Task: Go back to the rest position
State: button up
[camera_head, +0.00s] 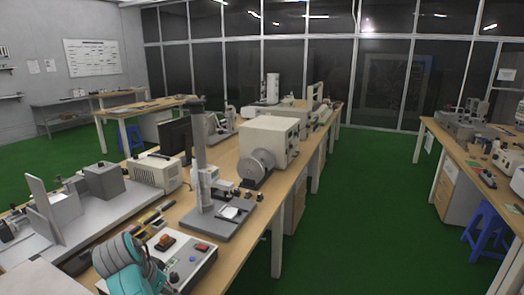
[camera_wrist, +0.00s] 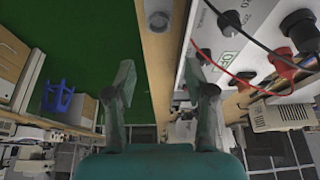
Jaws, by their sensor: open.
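In the wrist view my gripper (camera_wrist: 163,80) is open, its two fingers spread apart with nothing between them. The fingers reach over the wooden bench edge (camera_wrist: 155,60). A light control box (camera_wrist: 228,50) with red and black knobs and wires lies to the right of the fingers. The fingers cannot be made out in the head view.
The long bench (camera_head: 263,215) carries a grey column stand (camera_head: 203,160), a large cream machine (camera_head: 268,138) and a dark monitor (camera_head: 174,136). Green floor (camera_head: 365,200) is open between it and the right bench (camera_head: 465,150). A blue stool (camera_head: 486,232) stands by the right bench.

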jog(key=s+d+f+n+t+y, duration=0.1)
jog(key=s+d+f, duration=0.2)
jog(key=d+f, duration=0.9)
jog(key=s+d+f+n+t+y, duration=0.15)
jog(key=s+d+f, duration=0.25)
jog(key=d+f, duration=0.75)
jog(key=s+d+f+n+t, duration=0.1)
jog(key=s+d+f+t, duration=0.1)
jog(key=s+d+f, duration=0.5)
jog(key=s+d+r+n+t, duration=0.1)
jog(key=s+d+r, duration=0.3)
jog(key=s, duration=0.6)
jog(key=s+d+r+t, duration=0.2)
jog(key=s+d, duration=0.3)
jog(key=s, duration=0.5)
jog(key=s+d+r+t, duration=0.1)
jog(key=s+d+r, duration=0.1)
jog(key=s+r, duration=0.5)
jog(key=s+d+r+t, duration=0.2)
jog(key=s+r, duration=0.5)
jog(key=r, duration=0.4)
jog(key=shift+s+d+r+h, duration=0.2)
jog(key=shift+s+r+h, duration=0.1)
jog(key=shift+h, duration=0.15)
